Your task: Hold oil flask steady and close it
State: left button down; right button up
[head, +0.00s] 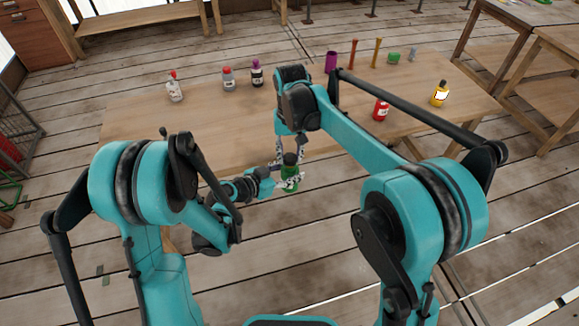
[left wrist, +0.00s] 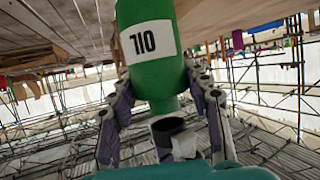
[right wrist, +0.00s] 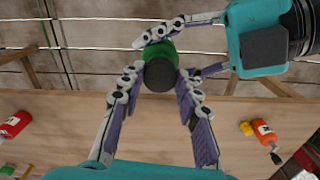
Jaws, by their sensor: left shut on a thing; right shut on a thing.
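The green oil flask (head: 290,171) is upright beyond the table's near edge, with a dark cap (head: 290,158) at its top. In the left wrist view the flask (left wrist: 150,75) appears inverted, with a white label. My left gripper (head: 281,182) is shut on the flask from the side. My right gripper (head: 289,152) comes from above, its fingers on both sides of the cap. The right wrist view shows the dark round cap (right wrist: 160,75) between those fingertips, covering the flask's mouth. I cannot tell whether the cap is fully seated.
A purple cup (head: 331,61) stands at the back. The table's left front is clear.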

aim_at(286, 172)
jog(key=shift+f, duration=0.15)
jog(key=shift+f, duration=0.8)
jog(key=shift+f, duration=0.55)
dwell(0.3)
jog(key=m, duration=2.1)
jog(key=shift+m, duration=0.3)
jog(key=m, duration=0.9)
jog(key=shift+w, duration=0.1)
